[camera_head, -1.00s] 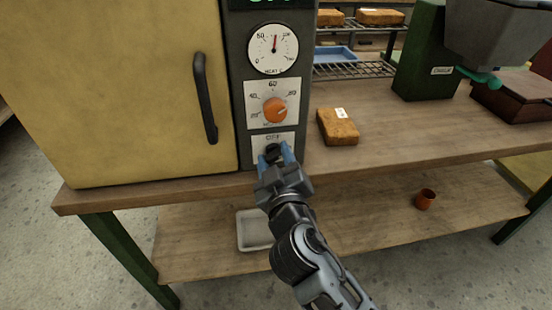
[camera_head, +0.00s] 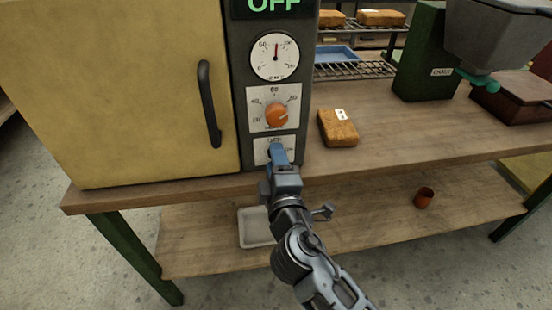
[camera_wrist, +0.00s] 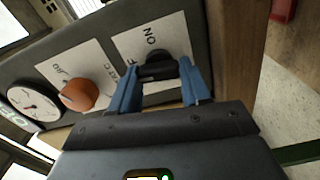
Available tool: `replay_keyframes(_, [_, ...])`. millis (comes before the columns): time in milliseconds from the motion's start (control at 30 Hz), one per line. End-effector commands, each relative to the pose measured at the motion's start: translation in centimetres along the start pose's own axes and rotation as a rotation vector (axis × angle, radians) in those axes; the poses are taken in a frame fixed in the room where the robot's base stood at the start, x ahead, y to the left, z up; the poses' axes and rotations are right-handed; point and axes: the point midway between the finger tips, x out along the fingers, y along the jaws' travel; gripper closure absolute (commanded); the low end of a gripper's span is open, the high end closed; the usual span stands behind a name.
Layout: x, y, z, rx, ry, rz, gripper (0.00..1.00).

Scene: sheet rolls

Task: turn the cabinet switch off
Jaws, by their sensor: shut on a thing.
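The cabinet switch is a black knob (camera_wrist: 158,66) on a white plate (camera_head: 260,151) low on the dark control panel. In the wrist view the plate carries ON and a partly hidden word ending in F. My gripper (camera_wrist: 161,78) has its blue fingers on either side of the knob, shut on it. In the head view my gripper (camera_head: 277,155) is turned edge-on and hides most of the knob. The green display (camera_head: 274,6) at the top of the panel reads OFF.
An orange dial (camera_head: 276,115) and a round gauge (camera_head: 275,57) sit above the switch. The yellow cabinet door (camera_head: 130,90) with a black handle (camera_head: 208,104) is left. A tagged brown block (camera_head: 338,130) lies right on the bench. A pale tray (camera_head: 255,237) is on the lower shelf.

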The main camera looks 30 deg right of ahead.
Motion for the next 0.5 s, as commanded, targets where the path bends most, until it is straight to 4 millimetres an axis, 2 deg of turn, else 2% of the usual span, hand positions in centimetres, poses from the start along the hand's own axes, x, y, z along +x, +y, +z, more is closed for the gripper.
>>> replay_keyframes(200, [-0.05,-0.09,-0.07,-0.095,0.001,-0.002,0.84])
replay_keyframes(500, [-0.05,-0.18,-0.07,-0.139,0.002,-0.002,0.84])
